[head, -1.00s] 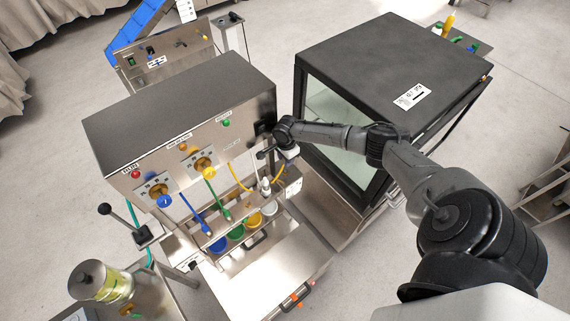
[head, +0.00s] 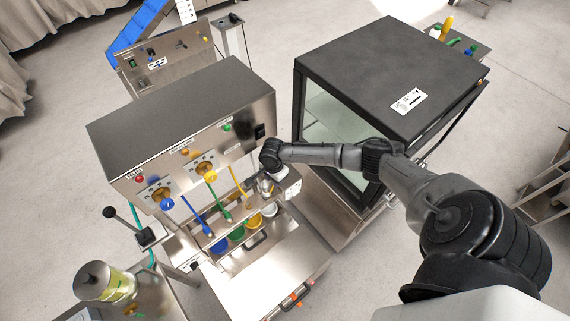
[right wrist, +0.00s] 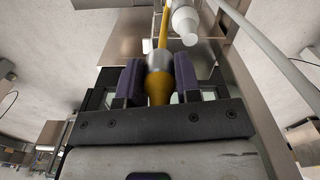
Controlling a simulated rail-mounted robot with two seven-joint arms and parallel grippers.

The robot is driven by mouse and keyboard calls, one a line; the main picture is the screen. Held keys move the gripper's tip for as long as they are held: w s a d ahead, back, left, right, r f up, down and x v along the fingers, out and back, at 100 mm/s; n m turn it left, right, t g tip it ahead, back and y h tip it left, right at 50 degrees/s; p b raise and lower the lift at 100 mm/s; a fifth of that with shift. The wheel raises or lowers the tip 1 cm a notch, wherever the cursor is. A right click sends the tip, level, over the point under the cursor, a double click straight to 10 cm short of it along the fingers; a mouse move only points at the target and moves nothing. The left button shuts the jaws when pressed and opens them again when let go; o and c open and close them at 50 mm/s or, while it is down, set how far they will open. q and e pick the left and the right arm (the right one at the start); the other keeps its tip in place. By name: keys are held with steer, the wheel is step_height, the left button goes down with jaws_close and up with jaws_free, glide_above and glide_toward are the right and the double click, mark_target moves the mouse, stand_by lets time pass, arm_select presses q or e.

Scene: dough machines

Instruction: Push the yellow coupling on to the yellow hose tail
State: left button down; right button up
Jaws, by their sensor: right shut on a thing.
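In the right wrist view, my right gripper (right wrist: 159,82) is shut on the yellow coupling (right wrist: 159,88), a short silver barrel with a yellow part at the near end. A yellow hose (right wrist: 163,27) runs away from the barrel's far side. I cannot tell the hose tail apart from the coupling or how deeply they are seated. In the head view, the yellow hose (head: 236,180) hangs nearly straight at the front of the steel machine. My right gripper (head: 265,187) is beside it on the right, its fingers mostly hidden. My left gripper is out of view.
Blue (head: 195,215) and green (head: 219,201) hoses hang left of the yellow one. Below are blue (head: 218,245), green (head: 236,232), yellow (head: 254,221) and white (head: 269,210) cups. A white-capped part (right wrist: 185,20) is close to the coupling.

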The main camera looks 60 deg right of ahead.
steer(key=w+a+n+b, duration=0.3)
steer(key=w+a, duration=0.3)
steer(key=a, duration=0.4)
steer(key=shift+w+n, duration=0.2)
steer(key=shift+n, duration=0.3)
steer(key=shift+f, duration=0.1)
